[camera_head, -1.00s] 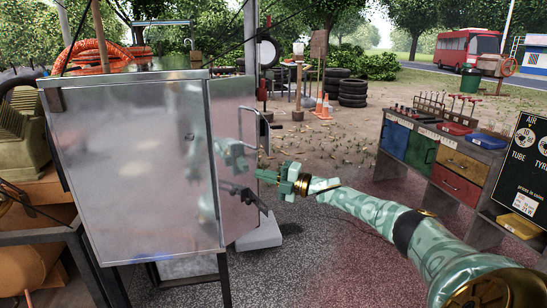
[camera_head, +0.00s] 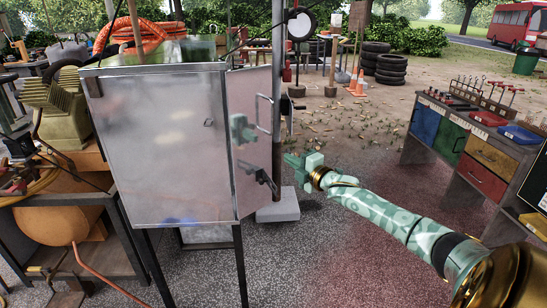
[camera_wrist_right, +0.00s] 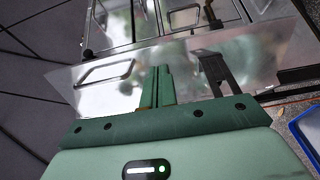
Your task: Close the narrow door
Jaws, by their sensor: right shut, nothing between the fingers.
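The narrow door (camera_head: 250,105) is a shiny metal panel at the right side of the metal cabinet (camera_head: 160,150). It stands out at an angle to the wide front panel and looks open. It carries a loop handle (camera_head: 263,113) and a dark latch (camera_head: 262,178). My right gripper (camera_head: 287,162) is shut and empty, just right of the door's outer edge. In the right wrist view, its closed green fingers (camera_wrist_right: 157,82) overlap the metal panel (camera_wrist_right: 120,95), between a loop handle and a dark latch. I cannot tell whether they touch. My left gripper is out of view.
A pole stands behind the door on a pale block (camera_head: 278,211). A workbench with coloured drawers (camera_head: 470,165) is at the right. An orange tank (camera_head: 50,215) on a frame is at the left.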

